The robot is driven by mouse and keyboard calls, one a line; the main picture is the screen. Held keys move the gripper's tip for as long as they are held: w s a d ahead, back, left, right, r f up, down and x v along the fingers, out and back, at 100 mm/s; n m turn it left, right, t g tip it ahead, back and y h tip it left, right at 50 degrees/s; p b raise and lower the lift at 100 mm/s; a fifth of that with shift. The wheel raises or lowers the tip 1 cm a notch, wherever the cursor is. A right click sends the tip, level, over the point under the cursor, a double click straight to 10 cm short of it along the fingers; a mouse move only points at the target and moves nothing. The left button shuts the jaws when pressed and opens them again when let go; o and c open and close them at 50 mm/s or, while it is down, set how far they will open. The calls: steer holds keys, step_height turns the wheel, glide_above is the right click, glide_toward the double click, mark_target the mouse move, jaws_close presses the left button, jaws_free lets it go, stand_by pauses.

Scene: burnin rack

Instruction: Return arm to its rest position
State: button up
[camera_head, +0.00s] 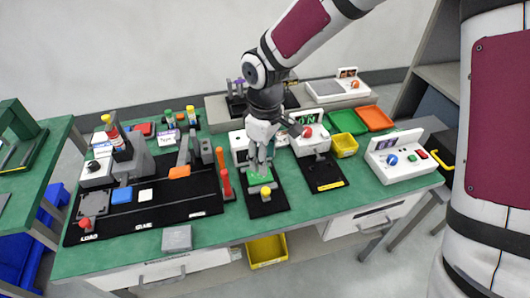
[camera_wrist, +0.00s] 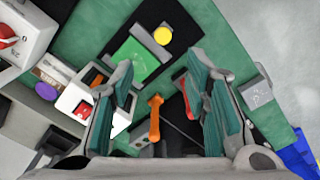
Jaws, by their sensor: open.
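My arm comes in from the upper right in the head view and reaches down over the middle of the bench. My gripper (camera_head: 260,163) hangs above a black fixture (camera_head: 267,207) with a green board (camera_head: 261,179) and a yellow knob (camera_head: 265,191). In the wrist view my gripper (camera_wrist: 165,75) has its two teal-padded fingers apart with nothing held between them. The green board (camera_wrist: 138,58) and the yellow knob (camera_wrist: 163,36) lie beyond the fingertips there. An orange lever (camera_wrist: 155,118) shows between the fingers. The fingers partly hide the fixture in the head view.
A white box with a red button (camera_head: 308,131) and a yellow bin (camera_head: 344,145) stand right of my gripper. Green (camera_head: 347,122) and orange (camera_head: 373,118) trays lie at the back right. The bench's front strip is mostly clear.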

steer(key=s+d+r+m+t+h, duration=0.1)
steer(key=s+d+r+m, duration=0.15)
steer(key=d+r, duration=0.5)
steer(key=s+d+r+m+t, duration=0.2)
steer(key=s+d+r+m, duration=0.3)
steer(key=s, duration=0.4)
steer(key=s+d+r+m+t+y, duration=0.1)
steer(key=s+d+r+m, duration=0.3)
steer(key=s+d+r, duration=0.3)
steer(key=shift+s+d+r+m+t, duration=0.15)
steer(key=shift+s+r+m+t, duration=0.35)
steer(key=shift+s, duration=0.55)
